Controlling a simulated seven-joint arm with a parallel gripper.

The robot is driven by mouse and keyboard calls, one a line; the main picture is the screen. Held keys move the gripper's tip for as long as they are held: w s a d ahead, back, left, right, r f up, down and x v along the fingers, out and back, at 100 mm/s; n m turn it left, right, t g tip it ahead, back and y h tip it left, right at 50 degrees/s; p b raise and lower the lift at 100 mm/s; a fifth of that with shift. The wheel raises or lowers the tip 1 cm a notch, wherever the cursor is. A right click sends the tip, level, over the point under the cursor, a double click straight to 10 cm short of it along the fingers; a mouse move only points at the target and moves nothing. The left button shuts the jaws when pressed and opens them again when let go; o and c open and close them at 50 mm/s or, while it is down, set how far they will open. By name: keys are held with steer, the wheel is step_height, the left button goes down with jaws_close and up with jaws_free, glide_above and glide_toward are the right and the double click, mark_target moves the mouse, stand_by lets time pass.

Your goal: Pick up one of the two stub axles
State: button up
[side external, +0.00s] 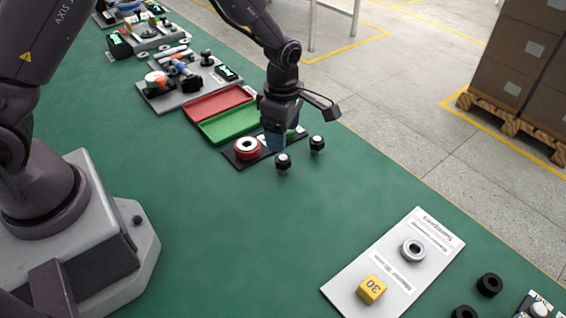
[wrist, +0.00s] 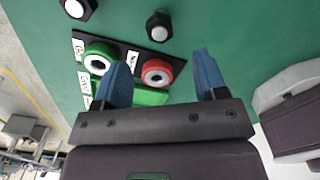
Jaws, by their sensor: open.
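Two stub axles, dark with pale tops, stand on the green table. The nearer axle (side external: 283,162) is just in front of my gripper (side external: 276,141) in the side view, and the other axle (side external: 317,144) is to its right. In the wrist view one axle (wrist: 159,27) is at the top middle and the other (wrist: 77,8) at the top left, partly cut off. Both lie beyond the blue fingertips. My gripper (wrist: 162,66) is open and empty, with its fingers spread over the black plate. The exact height of the fingers is hard to tell.
The black plate (wrist: 130,50) carries a red ring (wrist: 157,73) and a green ring (wrist: 99,57) with white labels. A red bin (side external: 219,101) and green bin (side external: 229,124) adjoin it. A white board (side external: 350,283) lies at front right. The middle table is clear.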

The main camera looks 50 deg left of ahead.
mark_target(283, 157)
step_height(283, 157, down, 10)
steer(key=shift+r, duration=0.2)
stand_by(0.3)
steer(key=c, duration=1.2)
steer(key=shift+o, duration=0.2)
steer(key=shift+r, duration=0.2)
